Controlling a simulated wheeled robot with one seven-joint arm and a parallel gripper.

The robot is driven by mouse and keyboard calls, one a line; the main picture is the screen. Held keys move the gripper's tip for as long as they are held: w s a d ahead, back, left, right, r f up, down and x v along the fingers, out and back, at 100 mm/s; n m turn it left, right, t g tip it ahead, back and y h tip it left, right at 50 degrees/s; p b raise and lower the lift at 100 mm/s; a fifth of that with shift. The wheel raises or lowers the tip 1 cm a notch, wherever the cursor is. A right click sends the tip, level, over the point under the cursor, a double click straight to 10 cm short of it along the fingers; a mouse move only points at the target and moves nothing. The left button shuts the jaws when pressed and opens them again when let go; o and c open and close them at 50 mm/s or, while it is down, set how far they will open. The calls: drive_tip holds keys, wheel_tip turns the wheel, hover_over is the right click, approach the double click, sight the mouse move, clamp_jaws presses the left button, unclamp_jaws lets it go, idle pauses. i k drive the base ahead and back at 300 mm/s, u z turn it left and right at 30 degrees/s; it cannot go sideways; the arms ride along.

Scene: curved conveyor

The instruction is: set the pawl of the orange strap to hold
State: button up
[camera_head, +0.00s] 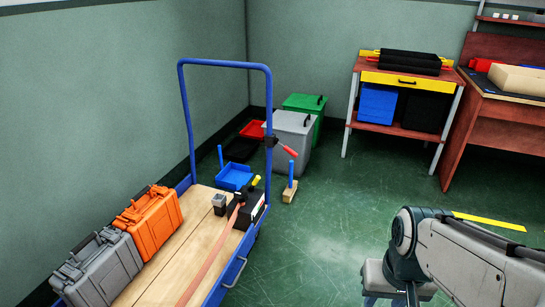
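An orange strap (208,262) runs lengthwise over the wooden deck of a blue-framed cart. Its far end meets a dark block (246,212) at the cart's right edge, with a small dark fitting and a yellow-tipped part (256,180) there. The pawl is too small to tell apart, and its position cannot be read. A lever with a red grip (289,151) sticks out from the cart's upright to the right.
An orange case (150,222) and a grey case (98,270) stand on the left of the cart deck (180,250). Bins (293,140) and a blue tray (234,177) lie beyond the cart. The green floor (320,235) between cart and arm is clear.

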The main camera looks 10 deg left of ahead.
sight(255, 181)
drive_tip(key=u, duration=0.45)
drive_tip(key=i, duration=0.6)
drive_tip(key=u, duration=0.7)
drive_tip(key=i, duration=0.55)
